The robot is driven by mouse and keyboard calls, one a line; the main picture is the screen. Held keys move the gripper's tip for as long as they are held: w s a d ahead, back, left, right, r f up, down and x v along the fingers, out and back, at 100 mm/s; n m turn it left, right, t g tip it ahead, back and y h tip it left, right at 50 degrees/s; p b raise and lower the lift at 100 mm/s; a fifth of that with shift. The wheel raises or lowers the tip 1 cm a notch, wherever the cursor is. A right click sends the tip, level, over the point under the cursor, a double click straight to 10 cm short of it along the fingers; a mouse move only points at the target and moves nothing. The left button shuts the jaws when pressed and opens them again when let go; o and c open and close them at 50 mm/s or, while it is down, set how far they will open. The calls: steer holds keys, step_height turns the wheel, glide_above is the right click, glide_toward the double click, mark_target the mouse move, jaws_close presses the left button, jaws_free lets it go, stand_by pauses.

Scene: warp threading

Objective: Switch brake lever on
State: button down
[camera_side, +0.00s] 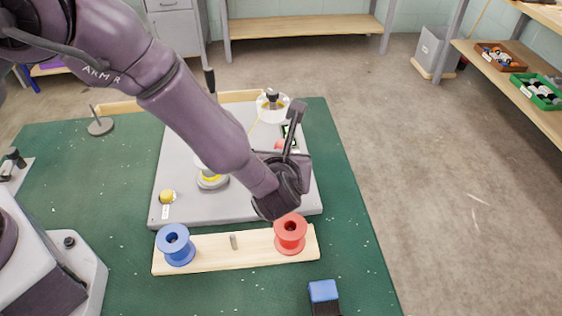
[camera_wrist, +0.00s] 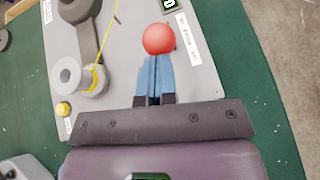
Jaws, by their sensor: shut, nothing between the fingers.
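A round red knob (camera_wrist: 158,38), which looks like the brake lever's end, stands over the grey panel in the wrist view, beside a white printed label (camera_wrist: 188,39). A little of the red knob (camera_side: 279,145) also shows in the side view, mostly behind my arm. The lever's shaft is hidden, so I cannot tell its tilt. My gripper (camera_wrist: 154,64) is shut and empty. Its bluish fingertips are right at the knob's lower edge in the wrist view; I cannot tell whether they touch it. In the side view the fingertips are hidden behind the hand.
A grey guide with yellow thread (camera_wrist: 95,80) stands left of the fingers, and a yellow button (camera_wrist: 63,109) is near the panel's edge. A wooden board carries a blue spool (camera_side: 175,244) and a red spool (camera_side: 290,235). The green mat right of the panel is clear.

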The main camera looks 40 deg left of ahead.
steer(key=w+a+r+g+h, duration=0.2)
steer(key=w+a+g+h, duration=0.3)
steer(key=w+a, duration=0.3)
steer(key=shift+r+n+g+h, duration=0.3)
steer(key=shift+r+g, duration=0.05)
steer(key=shift+g, duration=0.15)
stand_by(0.4)
stand_by(0.4)
steer(key=a+v, duration=0.1)
steer(key=v, duration=1.2)
steer(key=shift+d, duration=0.25)
